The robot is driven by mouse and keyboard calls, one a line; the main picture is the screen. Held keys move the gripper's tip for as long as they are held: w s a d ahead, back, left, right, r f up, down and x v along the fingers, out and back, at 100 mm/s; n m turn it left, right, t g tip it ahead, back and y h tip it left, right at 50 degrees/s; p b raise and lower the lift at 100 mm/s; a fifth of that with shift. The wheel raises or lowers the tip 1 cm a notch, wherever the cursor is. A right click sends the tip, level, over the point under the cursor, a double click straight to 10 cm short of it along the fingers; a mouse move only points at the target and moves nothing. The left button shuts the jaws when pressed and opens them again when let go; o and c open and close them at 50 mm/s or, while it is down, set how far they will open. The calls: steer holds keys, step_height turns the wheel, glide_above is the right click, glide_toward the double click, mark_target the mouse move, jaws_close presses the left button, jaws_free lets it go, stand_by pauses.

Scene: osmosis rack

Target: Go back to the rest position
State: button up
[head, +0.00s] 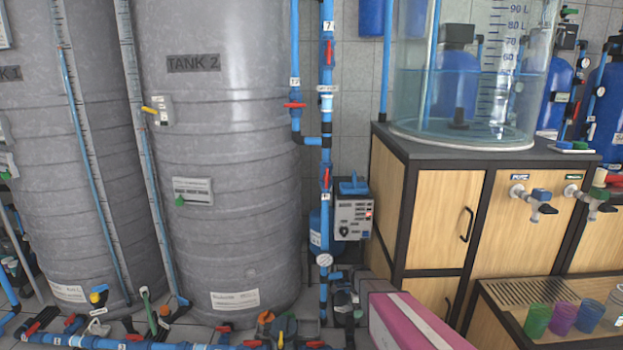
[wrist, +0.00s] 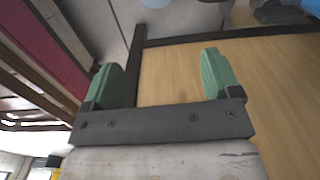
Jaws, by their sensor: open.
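My gripper (wrist: 158,80) shows in the wrist view, with two green fingers spread wide apart. It is open and nothing is between the fingers. Behind the fingers is a light wood panel (wrist: 180,75) with a dark frame. The gripper does not show in the head view.
Tank 2 (head: 225,135) stands at left, with blue pipes and red valves beside it. A wooden cabinet (head: 428,215) carries a clear graduated vessel (head: 470,75). A pink box (head: 410,322) and several coloured cups (head: 563,318) are low at right. Pipes and valves (head: 150,343) run along the floor.

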steer(key=s+r+n, duration=1.7)
steer(key=s+r, duration=0.4)
steer(key=r, duration=0.1)
steer(key=shift+s+n, duration=0.3)
steer(key=shift+s, duration=0.05)
steer(key=shift+a, duration=0.1)
